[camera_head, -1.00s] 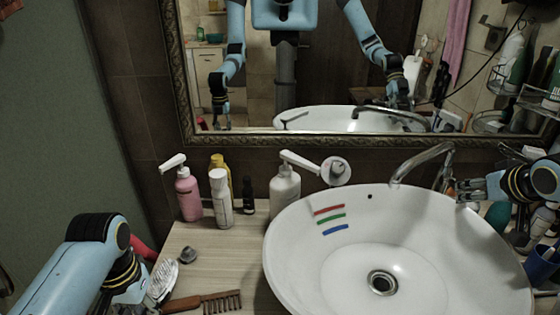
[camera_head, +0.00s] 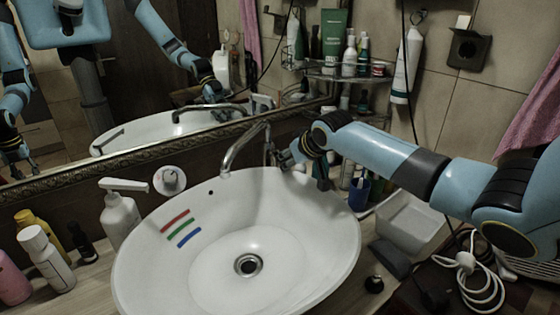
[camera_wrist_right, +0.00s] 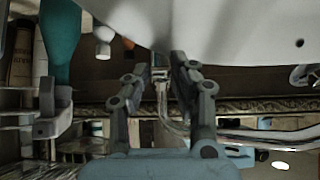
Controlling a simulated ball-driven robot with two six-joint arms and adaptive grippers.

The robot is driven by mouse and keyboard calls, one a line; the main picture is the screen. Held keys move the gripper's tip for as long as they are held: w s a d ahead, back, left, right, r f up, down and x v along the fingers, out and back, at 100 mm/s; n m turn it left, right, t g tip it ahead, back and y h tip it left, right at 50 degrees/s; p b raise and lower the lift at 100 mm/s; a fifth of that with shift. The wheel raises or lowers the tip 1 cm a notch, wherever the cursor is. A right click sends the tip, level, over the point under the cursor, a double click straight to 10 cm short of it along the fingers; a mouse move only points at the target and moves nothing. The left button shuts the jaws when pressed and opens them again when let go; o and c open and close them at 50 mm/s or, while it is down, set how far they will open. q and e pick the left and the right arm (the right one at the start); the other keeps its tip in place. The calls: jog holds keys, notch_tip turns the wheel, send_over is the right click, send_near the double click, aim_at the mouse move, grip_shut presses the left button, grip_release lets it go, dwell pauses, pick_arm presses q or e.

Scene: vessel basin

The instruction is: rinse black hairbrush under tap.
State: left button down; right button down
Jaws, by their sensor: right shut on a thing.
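The chrome tap (camera_head: 236,150) arches over the white basin (camera_head: 335,262) at its back; no water shows from its spout. My right gripper (camera_head: 284,158) is at the tap's right side. In the right wrist view my gripper (camera_wrist_right: 166,72) has its fingers either side of the tap's metal handle (camera_wrist_right: 161,90) and is shut on it. The contact is dim and partly hidden by the fingers. I cannot make out a black hairbrush.
Bottles, including a white pump bottle (camera_head: 120,218), stand left of the basin. A blue cup (camera_head: 359,193) and a clear tub (camera_head: 410,222) stand on the right, below a wire shelf (camera_head: 350,77). The mirror (camera_head: 150,75) is behind.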

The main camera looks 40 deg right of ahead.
pick_arm(q)
jog(key=shift+w+r+p, duration=0.1)
jog(key=shift+r+p, duration=0.65)
jog(key=shift+p, duration=0.05)
pick_arm(e)
jog(key=shift+w+r, duration=0.3)
jog(key=shift+r, duration=0.3)
pick_arm(q)
jog(key=shift+f, duration=0.1)
pick_arm(e)
jog(key=c, duration=1.1)
grip_release()
jog(key=shift+f, duration=0.1)
jog(key=shift+s, duration=0.1)
jog(key=v, duration=1.2)
